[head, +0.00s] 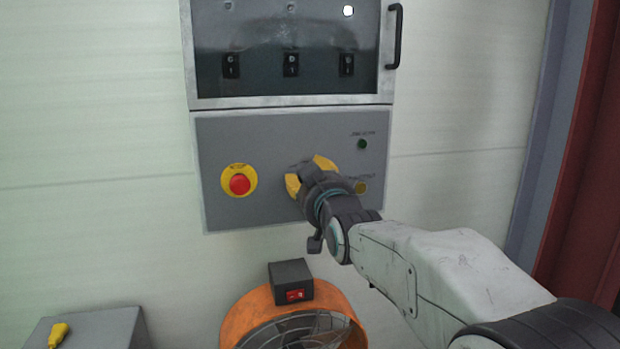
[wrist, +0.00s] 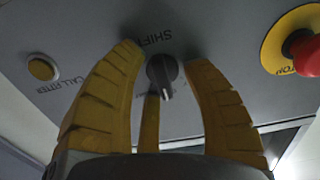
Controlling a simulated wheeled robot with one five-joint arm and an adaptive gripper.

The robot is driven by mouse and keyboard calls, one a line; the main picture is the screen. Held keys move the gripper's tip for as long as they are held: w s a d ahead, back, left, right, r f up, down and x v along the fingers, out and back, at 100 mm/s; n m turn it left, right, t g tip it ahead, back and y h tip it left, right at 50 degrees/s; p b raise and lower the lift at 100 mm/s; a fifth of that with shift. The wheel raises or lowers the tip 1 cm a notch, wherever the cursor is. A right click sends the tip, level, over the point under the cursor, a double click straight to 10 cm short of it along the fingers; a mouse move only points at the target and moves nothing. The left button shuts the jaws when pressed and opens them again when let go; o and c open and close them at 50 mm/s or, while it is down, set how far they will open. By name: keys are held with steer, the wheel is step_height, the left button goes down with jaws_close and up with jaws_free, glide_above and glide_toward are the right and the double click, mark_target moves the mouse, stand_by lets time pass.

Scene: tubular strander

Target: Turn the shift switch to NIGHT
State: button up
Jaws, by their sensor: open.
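The shift switch (wrist: 162,75) is a small dark rotary knob on the grey panel, below upside-down SHIFT lettering in the wrist view. Its grip bar points roughly downward in that picture, tilted slightly. I cannot read any position labels around it. My gripper (head: 308,174) is at the panel with its yellow fingers spread. In the wrist view the open fingers (wrist: 161,60) stand on either side of the knob, with gaps visible and no clear contact. A further yellow finger shows below the knob. In the head view my gripper hides the knob.
A red emergency stop (head: 240,184) on a yellow disc sits left of my gripper. A green lamp (head: 362,144) and a yellow CALL FITTER button (wrist: 42,67) are on the other side. A glazed cabinet (head: 290,103) is above; an orange fan (head: 243,318) stands below.

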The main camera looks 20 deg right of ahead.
steer(key=shift+o, duration=0.2)
jaws_close()
steer(key=shift+r, duration=0.1)
steer(key=shift+s+r+b, duration=0.1)
steer(key=shift+b, duration=0.2)
stand_by(0.5)
